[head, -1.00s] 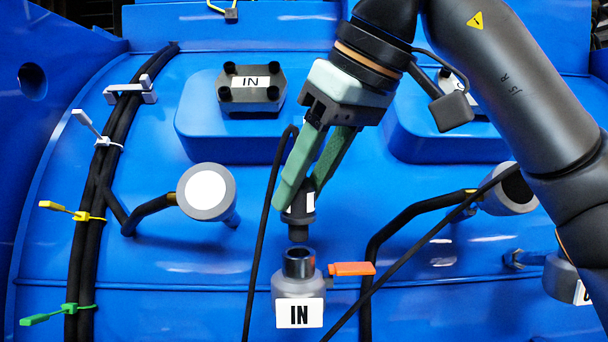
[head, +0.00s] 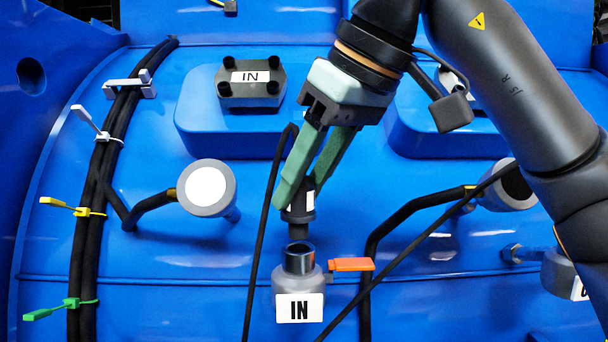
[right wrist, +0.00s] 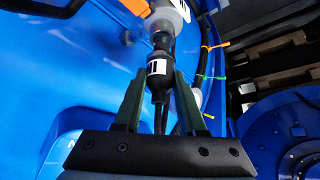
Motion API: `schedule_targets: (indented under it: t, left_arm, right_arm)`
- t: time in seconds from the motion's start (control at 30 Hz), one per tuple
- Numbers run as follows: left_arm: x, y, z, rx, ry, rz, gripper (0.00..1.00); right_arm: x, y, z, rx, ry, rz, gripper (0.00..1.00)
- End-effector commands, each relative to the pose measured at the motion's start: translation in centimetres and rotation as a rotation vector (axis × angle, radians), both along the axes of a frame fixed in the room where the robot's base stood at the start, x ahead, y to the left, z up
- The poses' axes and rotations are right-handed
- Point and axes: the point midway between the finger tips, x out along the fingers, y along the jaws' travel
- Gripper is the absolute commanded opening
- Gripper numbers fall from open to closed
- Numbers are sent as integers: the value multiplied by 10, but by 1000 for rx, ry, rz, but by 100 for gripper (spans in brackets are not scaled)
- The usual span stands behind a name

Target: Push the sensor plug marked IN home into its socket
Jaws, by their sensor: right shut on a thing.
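The sensor plug (head: 299,215), black with a white label, is held between the green fingers of my right gripper (head: 297,200). It points down at the IN socket (head: 299,262), a grey body with a dark round mouth and a white IN label (head: 299,308). My left gripper is not in view.
An orange lever (head: 352,264) sticks out right of the socket. A black cable (head: 262,230) hangs left of the plug. A white-faced round fitting (head: 207,188) and a cable bundle (head: 92,200) with coloured ties are further left. A black IN cover (head: 250,92) is above.

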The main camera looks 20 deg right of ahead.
Motion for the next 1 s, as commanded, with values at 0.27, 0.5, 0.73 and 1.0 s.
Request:
schedule_targets:
  t: [0.27, 0.5, 0.73, 1.0]
  left_arm:
    - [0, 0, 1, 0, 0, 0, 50]
    - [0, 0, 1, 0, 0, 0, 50]
    - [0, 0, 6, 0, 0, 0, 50]
    - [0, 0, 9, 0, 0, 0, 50]
  right_arm:
    - [0, 0, 0, 0, -1, 0, 0]
    - [0, 0, 0, 1, -1, -1, 0]
    - [0, 0, 1, 0, -1, -1, 0]
    - [0, 0, 0, 0, -1, -1, 0]
